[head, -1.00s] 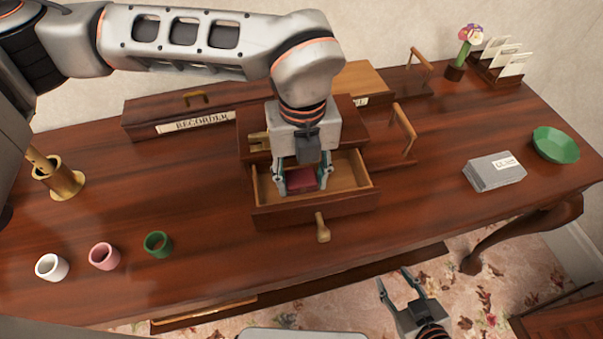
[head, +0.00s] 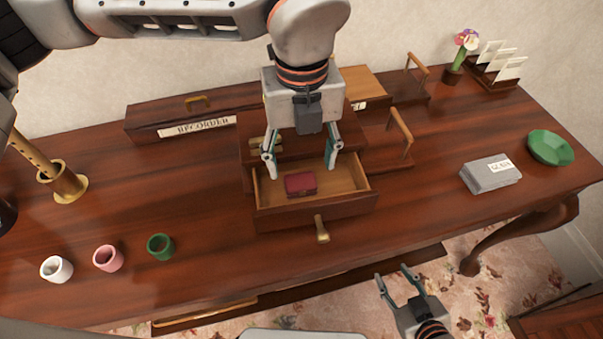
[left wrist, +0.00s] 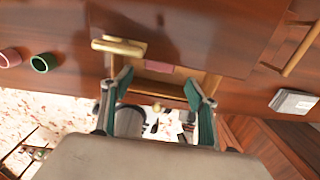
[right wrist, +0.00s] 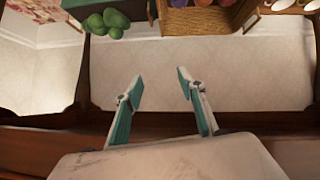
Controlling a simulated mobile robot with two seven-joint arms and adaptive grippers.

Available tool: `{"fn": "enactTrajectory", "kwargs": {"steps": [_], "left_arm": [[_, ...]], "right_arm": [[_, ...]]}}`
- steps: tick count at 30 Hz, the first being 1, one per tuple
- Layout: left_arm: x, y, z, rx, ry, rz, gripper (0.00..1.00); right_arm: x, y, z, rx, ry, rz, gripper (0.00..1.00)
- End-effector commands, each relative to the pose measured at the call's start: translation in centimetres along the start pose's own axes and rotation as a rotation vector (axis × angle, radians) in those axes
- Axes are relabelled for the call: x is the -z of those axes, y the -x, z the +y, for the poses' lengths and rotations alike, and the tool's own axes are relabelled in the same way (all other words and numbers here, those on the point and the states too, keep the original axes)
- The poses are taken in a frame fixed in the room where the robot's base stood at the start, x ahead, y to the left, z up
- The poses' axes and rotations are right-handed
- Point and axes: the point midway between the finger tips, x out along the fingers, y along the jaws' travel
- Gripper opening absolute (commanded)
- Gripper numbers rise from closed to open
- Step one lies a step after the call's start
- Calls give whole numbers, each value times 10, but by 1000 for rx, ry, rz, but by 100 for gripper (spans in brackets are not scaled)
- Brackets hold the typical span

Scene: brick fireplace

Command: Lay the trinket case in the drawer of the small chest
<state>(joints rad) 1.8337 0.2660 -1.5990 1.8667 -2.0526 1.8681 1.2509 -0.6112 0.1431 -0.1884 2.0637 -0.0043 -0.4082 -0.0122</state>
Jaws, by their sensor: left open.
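The trinket case (head: 300,184), a small dark red box, lies in the open drawer (head: 345,186) of the small chest (head: 270,136). It rests on the light wooden drawer floor, left of the middle. My left gripper (head: 302,172) is open and empty, with its fingers above and behind the case, apart from it. In the left wrist view a strip of the case (left wrist: 160,67) shows between the open fingers (left wrist: 158,95). My right gripper (head: 392,280) is open and empty, low in front of the desk. It also shows open in the right wrist view (right wrist: 158,85).
White (head: 56,269), pink (head: 108,258) and green (head: 160,247) cups stand at the desk's front left. A brass holder (head: 68,185) stands behind them. A recorder box (head: 190,122) lies at the back. A grey stack (head: 490,177) and green bowl (head: 550,147) are at the right.

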Motion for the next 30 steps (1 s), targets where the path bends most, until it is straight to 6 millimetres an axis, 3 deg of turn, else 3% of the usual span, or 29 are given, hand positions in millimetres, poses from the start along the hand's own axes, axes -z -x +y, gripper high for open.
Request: {"fn": "enactTrajectory", "kwargs": {"steps": [3, 9, 30], "left_arm": [[-1, 25, 0, 2, 2, -5, 59], [0, 48, 0, 0, 1, -1, 59], [0, 53, 0, 0, 0, 1, 59]], "right_arm": [[4, 1, 0, -1, -6, 5, 40], [-1, 2, -3, 5, -11, -5, 40], [0, 3, -4, 6, -10, -4, 40]]}}
